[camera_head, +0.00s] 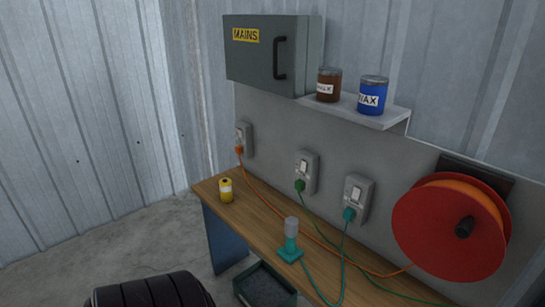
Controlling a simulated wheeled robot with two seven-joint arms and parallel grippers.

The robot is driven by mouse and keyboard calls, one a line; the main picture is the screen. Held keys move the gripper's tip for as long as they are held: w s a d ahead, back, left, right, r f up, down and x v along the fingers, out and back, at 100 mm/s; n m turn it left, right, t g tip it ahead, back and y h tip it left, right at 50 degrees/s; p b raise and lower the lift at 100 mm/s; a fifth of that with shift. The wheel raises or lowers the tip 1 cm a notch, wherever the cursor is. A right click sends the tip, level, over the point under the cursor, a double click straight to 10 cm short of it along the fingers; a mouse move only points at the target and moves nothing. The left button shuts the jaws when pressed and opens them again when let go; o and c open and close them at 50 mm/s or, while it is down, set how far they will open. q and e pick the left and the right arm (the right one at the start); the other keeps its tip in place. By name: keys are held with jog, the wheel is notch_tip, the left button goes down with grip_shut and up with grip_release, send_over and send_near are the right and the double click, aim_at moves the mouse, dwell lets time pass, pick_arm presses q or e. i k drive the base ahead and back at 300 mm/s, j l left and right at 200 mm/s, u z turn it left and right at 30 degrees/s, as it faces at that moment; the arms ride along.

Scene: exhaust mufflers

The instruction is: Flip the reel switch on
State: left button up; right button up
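A red cable reel (425,235) wound with orange cable hangs on the wall panel at the right. An orange cord runs from near the reel across the bench to an orange plug (239,150) in the left socket (247,139). The middle socket (311,174) holds a green plug (300,186), whose green cord runs right along the bench. The right socket (363,197) holds a teal plug (348,214), corded to a teal-based device (290,253) on the bench. Each socket has a pale switch; their positions are too small to tell. Neither gripper is in view.
A grey MAINS box (262,60) and a shelf (385,117) with a brown jar (328,84) and blue jar (372,96) are above. A dark crate (243,296) sits below.

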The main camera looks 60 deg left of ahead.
aim_at(304, 164)
jog(key=u, duration=1.6)
